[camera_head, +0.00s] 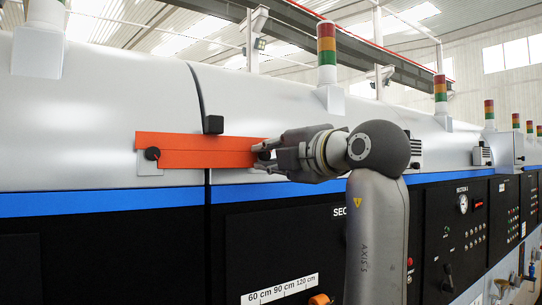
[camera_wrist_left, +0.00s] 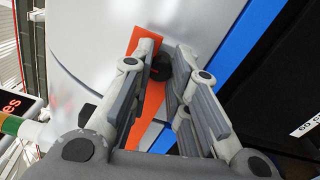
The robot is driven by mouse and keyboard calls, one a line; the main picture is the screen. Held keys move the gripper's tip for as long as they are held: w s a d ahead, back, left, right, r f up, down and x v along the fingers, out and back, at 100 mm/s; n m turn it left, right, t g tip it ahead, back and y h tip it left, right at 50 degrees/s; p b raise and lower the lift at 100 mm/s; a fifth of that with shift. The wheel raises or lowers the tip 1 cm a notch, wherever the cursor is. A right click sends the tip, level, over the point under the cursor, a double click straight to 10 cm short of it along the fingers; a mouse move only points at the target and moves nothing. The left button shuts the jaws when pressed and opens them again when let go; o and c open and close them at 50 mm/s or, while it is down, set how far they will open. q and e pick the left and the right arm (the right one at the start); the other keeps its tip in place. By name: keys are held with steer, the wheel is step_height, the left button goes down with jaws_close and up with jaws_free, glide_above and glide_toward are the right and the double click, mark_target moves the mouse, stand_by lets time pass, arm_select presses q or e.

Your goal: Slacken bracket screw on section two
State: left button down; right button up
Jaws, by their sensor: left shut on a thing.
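An orange bracket (camera_head: 195,147) lies across the seam between two grey machine hoods. It also shows in the left wrist view (camera_wrist_left: 143,38). One black screw knob (camera_head: 152,154) sits at its left end. At its right end is another black screw knob (camera_wrist_left: 160,68), largely hidden by my fingers in the head view. My left gripper (camera_head: 262,153) is shut on this right knob, with a finger on each side of it in the left wrist view. My right gripper is in neither view.
A black block (camera_head: 213,125) stands on the seam above the bracket. A blue stripe (camera_head: 105,201) and black panels (camera_head: 100,255) run below. The "SEC" label is partly hidden by my arm. Signal lamps (camera_head: 327,50) stand on top. Space in front of the left hood is clear.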

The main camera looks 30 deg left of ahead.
arm_select(q)
steer(key=shift+f, duration=0.1)
steer(key=c, duration=1.3)
jaws_free()
steer(key=shift+c, duration=0.2)
steer(key=shift+w, duration=0.1)
steer(key=v, duration=1.2)
